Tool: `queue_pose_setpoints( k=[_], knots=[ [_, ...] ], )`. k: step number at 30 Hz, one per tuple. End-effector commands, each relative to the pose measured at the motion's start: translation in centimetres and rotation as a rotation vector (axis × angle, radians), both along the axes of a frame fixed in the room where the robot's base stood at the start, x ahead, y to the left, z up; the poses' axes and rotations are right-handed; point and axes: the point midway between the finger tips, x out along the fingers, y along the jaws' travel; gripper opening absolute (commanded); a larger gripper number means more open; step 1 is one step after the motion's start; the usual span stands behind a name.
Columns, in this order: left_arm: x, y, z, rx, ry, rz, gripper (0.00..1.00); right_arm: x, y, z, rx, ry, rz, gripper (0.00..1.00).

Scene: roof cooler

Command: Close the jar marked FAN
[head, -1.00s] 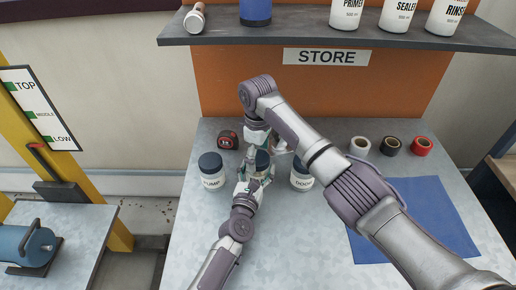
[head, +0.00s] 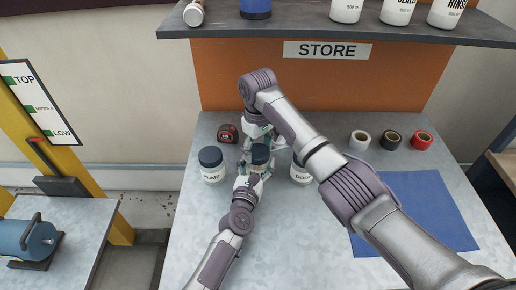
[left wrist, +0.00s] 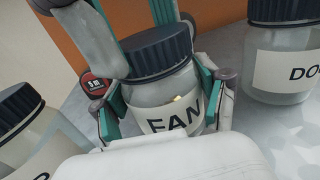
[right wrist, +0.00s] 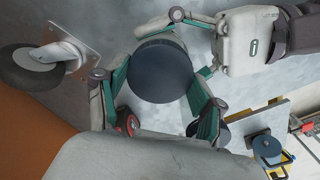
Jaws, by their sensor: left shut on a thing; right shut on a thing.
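The jar marked FAN (left wrist: 163,100) stands upright between the PUMP jar (head: 212,172) and a jar whose label starts DO (head: 301,177). My left gripper (head: 256,172) is shut around its clear body from the front. A dark ribbed lid (left wrist: 157,49) sits on top of it; the lid shows round from above in the right wrist view (right wrist: 160,70). My right gripper (right wrist: 158,85) comes down from above with its fingers shut at the lid's sides. Whether the lid's thread is tight cannot be told.
A red tape measure (head: 228,134) lies behind the jars. The STORE shelf (head: 350,32) overhangs the back. The front of the table is clear.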

Motion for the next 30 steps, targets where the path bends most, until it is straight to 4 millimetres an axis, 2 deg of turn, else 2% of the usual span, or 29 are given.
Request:
queue_pose_setpoints(
  k=[4, 5, 10, 22, 26, 30],
  knots=[
    [0.0, 0.0, 0.0, 0.000, 0.001, 0.000, 0.00, 0.0, 0.0, 0.0, 0.000, -0.001, -0.008, 0.26],
    [0.0, 0.0, 0.0, 0.000, 0.001, 0.000, 0.00, 0.0, 0.0, 0.0, 0.000, -0.001, -0.008, 0.70],
    [0.0, 0.0, 0.0, 0.000, 0.001, -0.001, 0.00, 0.0, 0.0, 0.0, 0.000, -0.001, -0.006, 0.97],
    [0.0, 0.0, 0.0, 0.000, 0.001, 0.000, 0.00, 0.1, 0.0, 0.5, 0.001, -0.002, -0.005, 0.97],
    [0.0, 0.0, 0.0, 0.000, 0.001, 0.000, 0.00, 0.1, 0.0, 2.2, 0.003, -0.004, -0.005, 0.97],
    [0.0, 0.0, 0.0, 0.000, 0.001, 0.000, 0.00, 0.1, 0.1, 5.2, 0.001, -0.006, -0.004, 0.97]
  ],
)
